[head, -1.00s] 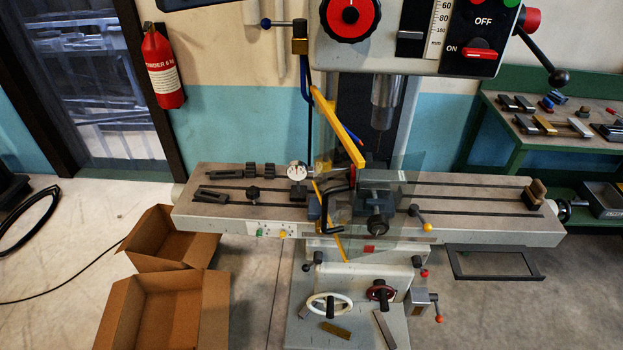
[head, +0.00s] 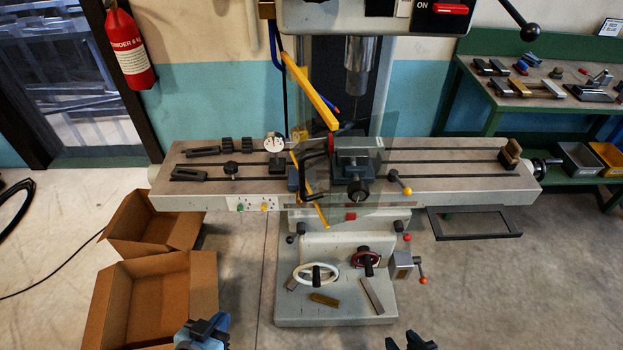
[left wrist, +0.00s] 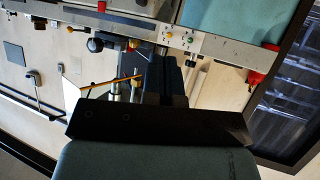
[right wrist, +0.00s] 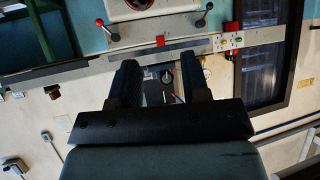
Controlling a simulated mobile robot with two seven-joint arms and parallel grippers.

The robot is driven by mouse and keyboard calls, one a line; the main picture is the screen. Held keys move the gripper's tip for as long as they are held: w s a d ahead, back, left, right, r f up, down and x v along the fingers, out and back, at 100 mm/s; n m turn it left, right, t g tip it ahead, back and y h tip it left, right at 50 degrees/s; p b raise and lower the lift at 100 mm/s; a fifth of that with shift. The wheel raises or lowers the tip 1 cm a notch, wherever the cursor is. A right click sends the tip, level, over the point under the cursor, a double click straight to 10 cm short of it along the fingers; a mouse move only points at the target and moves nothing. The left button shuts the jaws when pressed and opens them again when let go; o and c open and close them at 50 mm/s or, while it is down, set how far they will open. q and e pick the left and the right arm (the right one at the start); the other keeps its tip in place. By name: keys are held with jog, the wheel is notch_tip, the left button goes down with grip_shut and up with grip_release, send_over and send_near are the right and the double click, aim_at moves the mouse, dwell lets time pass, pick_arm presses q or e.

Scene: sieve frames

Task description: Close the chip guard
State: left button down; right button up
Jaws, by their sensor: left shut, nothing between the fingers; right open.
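The chip guard (head: 329,205) is a clear panel with yellow edging and a black handle (head: 308,178). A yellow bar (head: 309,92) runs above it. In the head view it stands angled over the mill table, in front and left of the vise (head: 358,160). My left gripper (head: 214,326) is low at the bottom edge, shut and empty, well in front of the guard. Its fingers show together in the left wrist view (left wrist: 168,62). My right gripper (head: 410,341) is at the bottom edge, mostly cut off. In the right wrist view (right wrist: 160,68) its fingers are apart and empty.
The mill table (head: 450,172) carries clamps and a dial gauge (head: 274,143). Cardboard boxes (head: 200,285) stand at left. A green bench (head: 455,105) is at back right.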

pick_arm(q)
jog(key=w+d+r+m+h+b, duration=0.2)
jog(key=w+r+h+b, duration=0.15)
jog(key=w+r, duration=0.35)
jog(key=m+g+h+b, duration=0.6)
jog(key=m+h+b, duration=0.1)
jog(key=m+h, duration=0.2)
send_near(327, 196)
jog(key=p+x, duration=0.5)
jog(key=x, duration=0.1)
jog(key=shift+r, duration=0.15)
jog(key=shift+x, duration=0.75)
jog(key=shift+d, duration=0.15)
